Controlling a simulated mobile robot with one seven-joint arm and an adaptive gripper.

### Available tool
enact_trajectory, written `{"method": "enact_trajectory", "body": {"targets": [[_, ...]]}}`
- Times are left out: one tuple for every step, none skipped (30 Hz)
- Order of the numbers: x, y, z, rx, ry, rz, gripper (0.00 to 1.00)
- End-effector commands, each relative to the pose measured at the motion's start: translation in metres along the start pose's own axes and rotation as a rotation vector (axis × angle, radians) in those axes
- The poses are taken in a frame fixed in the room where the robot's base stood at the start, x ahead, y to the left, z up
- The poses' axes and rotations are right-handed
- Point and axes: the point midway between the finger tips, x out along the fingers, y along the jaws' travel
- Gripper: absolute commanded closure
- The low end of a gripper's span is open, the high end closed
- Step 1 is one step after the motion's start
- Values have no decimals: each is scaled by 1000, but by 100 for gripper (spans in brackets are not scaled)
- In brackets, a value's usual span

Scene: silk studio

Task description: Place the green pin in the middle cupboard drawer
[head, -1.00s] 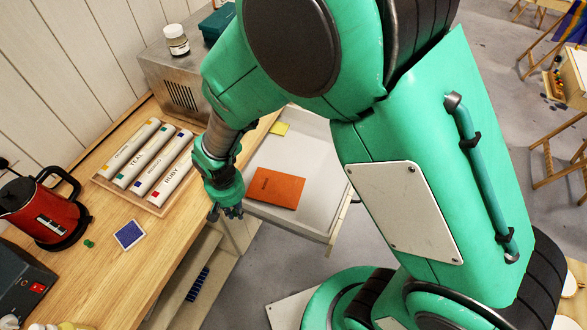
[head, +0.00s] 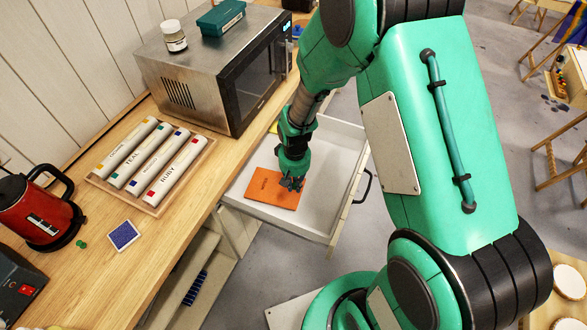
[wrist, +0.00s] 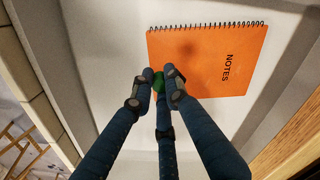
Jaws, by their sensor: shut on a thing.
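My gripper (head: 292,185) is over the open white drawer (head: 338,160), above the orange notebook. In the wrist view its fingers (wrist: 157,78) are closed around a small green pin (wrist: 158,84). The fingers partly hide the pin, and I cannot tell its exact height above the notebook. In the head view the held pin cannot be made out. A small green thing (head: 82,244) lies on the wooden counter beside the red kettle.
The drawer holds the orange notebook (head: 261,186) marked NOTES. The counter carries a red kettle (head: 40,218), a blue square (head: 123,236), a tray of labelled rolls (head: 151,206) and a metal microwave (head: 190,75). Bare drawer floor shows around the notebook.

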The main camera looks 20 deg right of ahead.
Motion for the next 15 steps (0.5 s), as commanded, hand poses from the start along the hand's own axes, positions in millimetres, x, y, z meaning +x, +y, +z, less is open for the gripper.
{"method": "enact_trajectory", "body": {"targets": [[5,12,0,8,-1,0,96],[7,17,0,11,-1,0,96],[9,23,0,13,-1,0,96],[11,28,0,15,-1,0,96],[12,32,0,16,-1,0,96],[14,36,0,18,0,0,96],[15,39,0,19,0,0,96],[15,42,1,20,0,0,96],[16,45,1,21,0,0,96],[17,46,1,21,0,0,96],[17,47,1,21,0,0,96],[17,48,1,21,0,0,96],[18,49,1,21,0,0,96],[18,49,1,21,0,0,96],[18,49,1,21,0,0,96]]}}
